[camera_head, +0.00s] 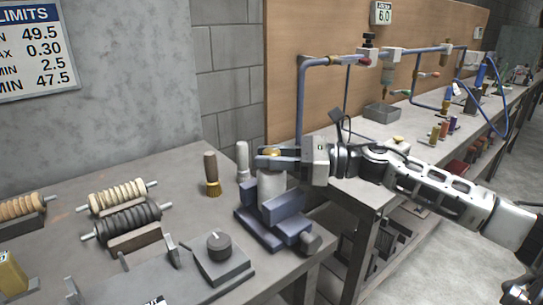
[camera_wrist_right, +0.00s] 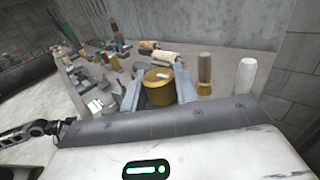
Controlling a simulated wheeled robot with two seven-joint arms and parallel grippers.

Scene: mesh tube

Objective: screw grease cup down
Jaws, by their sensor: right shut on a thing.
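The grease cup is a round brass cap (camera_head: 271,152) on top of a pale upright cylinder (camera_head: 271,187), which stands in a dark blue vise-like block (camera_head: 288,205) near the bench corner. My right gripper (camera_head: 265,157) reaches in level from the right, its fingers on either side of the cap. In the right wrist view the brass cup (camera_wrist_right: 158,84) sits between the two grey fingers, which are shut on it. The cup's threads and lower edge are hidden. My left gripper does not show.
A brass-ended brush (camera_head: 211,175) and a pale-handled tool (camera_head: 242,160) stand close behind the cylinder. A grey block with a dark knob (camera_head: 219,246) is in front left. Wound rollers (camera_head: 122,220) lie further left. A second bench with blue piping (camera_head: 330,62) runs to the right.

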